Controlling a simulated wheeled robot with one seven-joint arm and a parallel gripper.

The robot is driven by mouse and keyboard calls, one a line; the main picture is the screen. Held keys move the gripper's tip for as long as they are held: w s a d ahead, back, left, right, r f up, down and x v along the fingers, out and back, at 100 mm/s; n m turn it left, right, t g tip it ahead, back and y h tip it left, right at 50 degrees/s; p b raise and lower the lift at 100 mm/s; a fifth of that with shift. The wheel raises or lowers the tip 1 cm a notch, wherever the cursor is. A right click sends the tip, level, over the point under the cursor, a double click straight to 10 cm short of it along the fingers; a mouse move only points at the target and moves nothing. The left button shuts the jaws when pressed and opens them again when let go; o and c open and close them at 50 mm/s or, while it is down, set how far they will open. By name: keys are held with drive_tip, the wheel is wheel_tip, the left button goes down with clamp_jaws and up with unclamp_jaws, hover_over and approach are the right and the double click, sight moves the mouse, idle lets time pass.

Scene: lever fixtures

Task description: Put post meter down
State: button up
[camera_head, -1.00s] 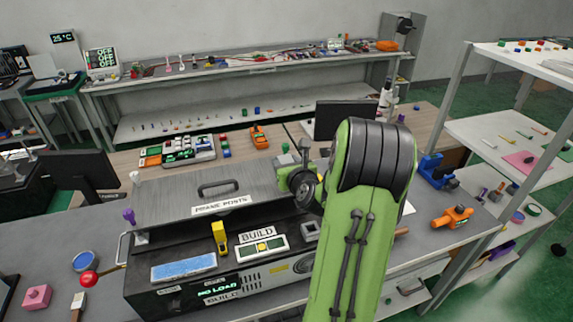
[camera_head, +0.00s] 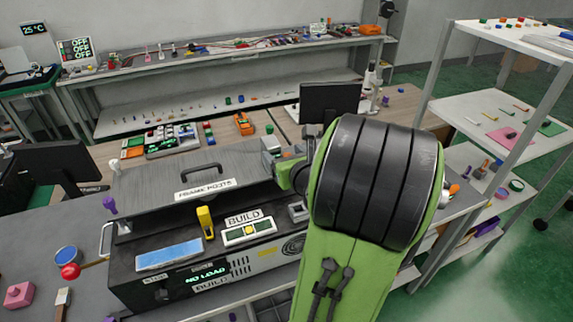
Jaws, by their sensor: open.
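My green arm with a black ribbed joint fills the right middle of the head view. It hides my gripper's jaws and anything at them. No thing in view can be made out for certain as the post meter. A small upright yellow device (camera_head: 205,221) stands on the front bench unit (camera_head: 245,267), left of the white BUILD panel (camera_head: 249,231). A small grey block (camera_head: 298,212) sits right of that panel, close to my arm. The unit's display (camera_head: 206,274) reads NO LOAD.
A grey cover (camera_head: 150,183) with a black handle lies behind the panel. A blue pad (camera_head: 168,254) is at the unit's front left. A red ball (camera_head: 70,272) on a lever sticks out at left. A black monitor (camera_head: 330,101) stands behind my arm. White shelving (camera_head: 490,130) is at right.

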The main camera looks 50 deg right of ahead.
drive_tip(key=w+a+f+n+g+y, duration=0.2)
drive_tip(key=a+n+y, duration=0.4)
drive_tip(key=a+n, duration=1.15)
drive_tip(key=s+a+n+g, duration=0.2)
drive_tip(key=s+a+n, duration=0.3)
drive_tip(key=n, duration=0.7)
drive_tip(key=s+a+n+g+y, duration=0.1)
drive_tip(key=s+a+n+g, duration=0.2)
drive_tip(key=s+n, duration=0.6)
drive_tip(key=a+n, duration=0.2)
drive_tip(key=n, duration=0.1)
drive_tip(key=shift+a+b, duration=0.25)
drive_tip(key=shift+b, duration=0.1)
